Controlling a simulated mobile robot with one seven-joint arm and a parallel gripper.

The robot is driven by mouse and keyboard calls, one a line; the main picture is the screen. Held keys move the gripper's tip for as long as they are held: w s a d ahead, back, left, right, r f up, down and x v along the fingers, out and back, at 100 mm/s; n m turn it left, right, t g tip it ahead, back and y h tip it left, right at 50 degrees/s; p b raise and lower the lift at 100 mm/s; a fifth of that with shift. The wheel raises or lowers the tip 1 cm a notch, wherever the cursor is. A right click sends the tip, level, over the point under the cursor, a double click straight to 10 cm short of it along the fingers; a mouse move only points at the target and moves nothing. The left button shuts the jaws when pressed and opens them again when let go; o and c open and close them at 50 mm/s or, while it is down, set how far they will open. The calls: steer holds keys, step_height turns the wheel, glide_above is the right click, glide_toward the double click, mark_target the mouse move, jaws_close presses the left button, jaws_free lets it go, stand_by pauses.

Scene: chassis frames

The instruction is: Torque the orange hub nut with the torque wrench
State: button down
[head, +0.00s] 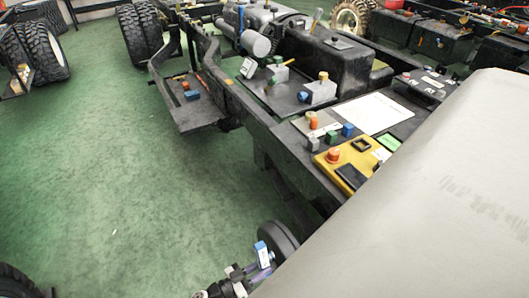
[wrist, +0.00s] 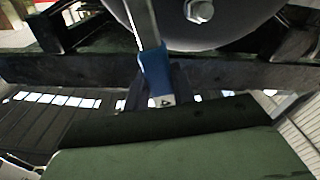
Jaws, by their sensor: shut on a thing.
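My gripper (head: 262,262) is at the bottom of the head view, beside a dark round disc (head: 281,241). It is shut on the blue handle of the torque wrench (wrist: 155,74), which also shows blue and white in the head view (head: 263,250). In the wrist view the handle stands between my dark fingers, and a metal shaft runs up from it, in front of the large grey disc (wrist: 225,25). A silver hex bolt head (wrist: 199,11) is at the disc's middle. The wrench's head is out of view. I cannot make out an orange nut on the disc.
A dark chassis frame (head: 262,128) runs diagonally beyond the disc. On it are a yellow plate (head: 345,175) with an orange knob (head: 333,156), and small blocks. A large pale panel (head: 430,190) covers the lower right.

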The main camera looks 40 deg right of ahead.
steer(key=w+n, duration=0.1)
steer(key=w+d+n, duration=0.1)
steer(key=f+n+p, duration=0.1)
steer(key=shift+w+d, duration=0.25)
steer(key=shift+w, duration=0.15)
steer(key=shift+r+p, duration=0.1)
steer(key=shift+p, duration=0.35)
stand_by(1.1)
steer(key=shift+p+x, duration=0.4)
steer(key=shift+x, duration=0.45)
stand_by(1.9)
steer(key=shift+s, duration=0.1)
stand_by(0.3)
steer(key=shift+s+a+r+m+p, duration=0.15)
steer(key=shift+s+r+m+p, duration=0.15)
steer(key=shift+s+m, duration=0.35)
steer(key=shift+s+a+r+m+p, duration=0.2)
steer(key=shift+s+m+p, duration=0.1)
steer(key=shift+s+m, duration=0.3)
steer(key=shift+s+m, duration=0.1)
steer(key=shift+m, duration=0.15)
